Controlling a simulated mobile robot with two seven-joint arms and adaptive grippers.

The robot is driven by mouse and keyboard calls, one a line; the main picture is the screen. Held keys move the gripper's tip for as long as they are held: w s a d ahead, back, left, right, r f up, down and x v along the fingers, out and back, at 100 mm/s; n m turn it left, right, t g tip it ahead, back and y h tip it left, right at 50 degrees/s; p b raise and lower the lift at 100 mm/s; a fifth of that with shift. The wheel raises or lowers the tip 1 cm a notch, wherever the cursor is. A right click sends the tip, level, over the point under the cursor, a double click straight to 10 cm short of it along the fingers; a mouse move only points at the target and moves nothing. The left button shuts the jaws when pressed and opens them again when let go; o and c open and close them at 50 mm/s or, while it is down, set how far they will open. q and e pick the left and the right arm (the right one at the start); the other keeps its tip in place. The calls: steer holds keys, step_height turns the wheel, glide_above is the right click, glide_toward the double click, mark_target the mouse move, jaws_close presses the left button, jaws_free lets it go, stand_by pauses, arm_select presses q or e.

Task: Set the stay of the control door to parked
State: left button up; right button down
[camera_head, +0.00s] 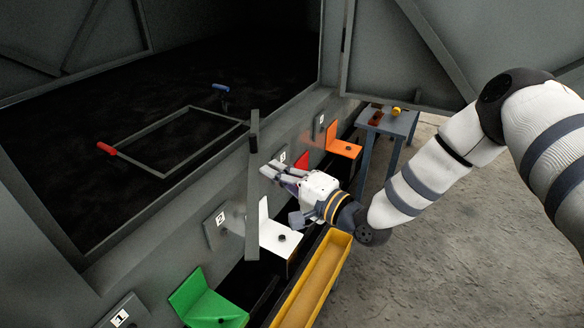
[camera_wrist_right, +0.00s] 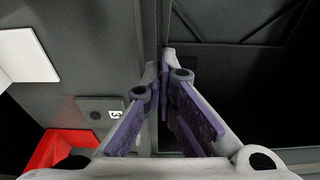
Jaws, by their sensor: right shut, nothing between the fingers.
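My right gripper (camera_head: 270,170) is shut and empty, in front of the grey front wall near the plate marked 3 (camera_head: 283,157). In the right wrist view its fingertips (camera_wrist_right: 163,75) meet in front of a grey vertical edge (camera_wrist_right: 163,22). A grey upright bar (camera_head: 253,190) stands left of the gripper, reaching down beside the white bracket (camera_head: 284,240). A large grey door panel (camera_head: 405,50) stands open at the right, with a diagonal brace. Another braced panel (camera_head: 105,30) is at the upper left. I cannot tell which is the control door or which part is its stay.
A green bracket (camera_head: 207,303), red bracket (camera_head: 301,160) and orange bracket (camera_head: 343,146) line the wall. A yellow tray (camera_head: 343,240) lies below the gripper. A frame with a red grip (camera_head: 105,149) lies inside the dark opening. A small table (camera_head: 395,126) stands behind; the right floor is clear.

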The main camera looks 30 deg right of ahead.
mark_target(219, 185)
steer(key=shift+m+t+h, duration=0.3)
steer(key=shift+m+h, duration=0.2)
steer(key=shift+h, duration=0.2)
steer(key=w+a+b, duration=0.1)
steer(key=a, duration=0.2)
steer(key=w+a, duration=0.2)
steer(key=a, duration=0.2)
steer(key=w+a+b, duration=0.1)
steer(key=w+a, duration=0.1)
steer(key=a, duration=0.2)
steer(key=shift+f+b, duration=0.15)
steer(key=shift+b, duration=0.2)
steer(key=shift+w+a, duration=0.45)
steer(key=shift+a, duration=0.2)
steer(key=shift+s, duration=0.1)
